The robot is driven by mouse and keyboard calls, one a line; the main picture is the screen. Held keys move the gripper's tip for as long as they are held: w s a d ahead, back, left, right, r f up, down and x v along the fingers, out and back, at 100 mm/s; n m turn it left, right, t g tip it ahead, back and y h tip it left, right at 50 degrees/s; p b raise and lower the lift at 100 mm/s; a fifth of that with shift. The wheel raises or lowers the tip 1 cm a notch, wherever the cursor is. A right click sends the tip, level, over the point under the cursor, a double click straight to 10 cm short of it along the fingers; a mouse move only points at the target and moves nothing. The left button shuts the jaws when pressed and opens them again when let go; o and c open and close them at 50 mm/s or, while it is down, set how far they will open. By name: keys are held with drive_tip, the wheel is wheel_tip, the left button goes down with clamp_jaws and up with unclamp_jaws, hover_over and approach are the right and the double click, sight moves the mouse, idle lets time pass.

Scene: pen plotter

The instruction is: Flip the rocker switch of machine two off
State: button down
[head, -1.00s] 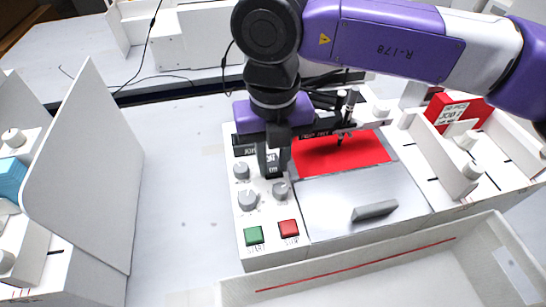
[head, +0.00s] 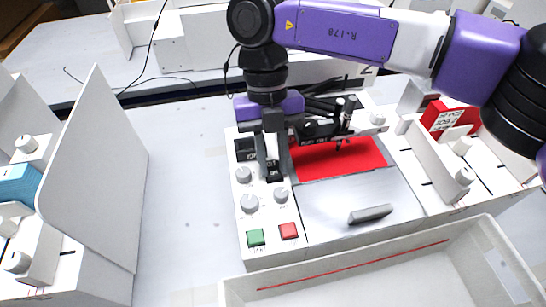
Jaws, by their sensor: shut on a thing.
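Machine two (head: 350,215) is a white plotter with a "2" on its back, a red sheet (head: 335,158) on its bed and a control panel (head: 247,182) on its left side. My gripper (head: 273,178) points down at the upper part of this panel. Its jaws are shut at a small black rocker switch (head: 274,173), which they partly cover. I cannot tell which way the rocker is tipped. A dark display (head: 245,147) lies just left of the gripper.
Grey knobs (head: 250,203), a green button (head: 255,237) and a red button (head: 289,231) are on the panel. A white bin (head: 400,275) stands in front. A white partition (head: 95,165) stands left. A red box (head: 450,117) is at the right.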

sight(270, 162)
drive_tip(key=c, duration=1.2)
unclamp_jaws()
drive_tip(key=v, duration=0.7)
drive_tip(key=shift+r+b, duration=0.4)
drive_tip(key=shift+w+r, duration=0.1)
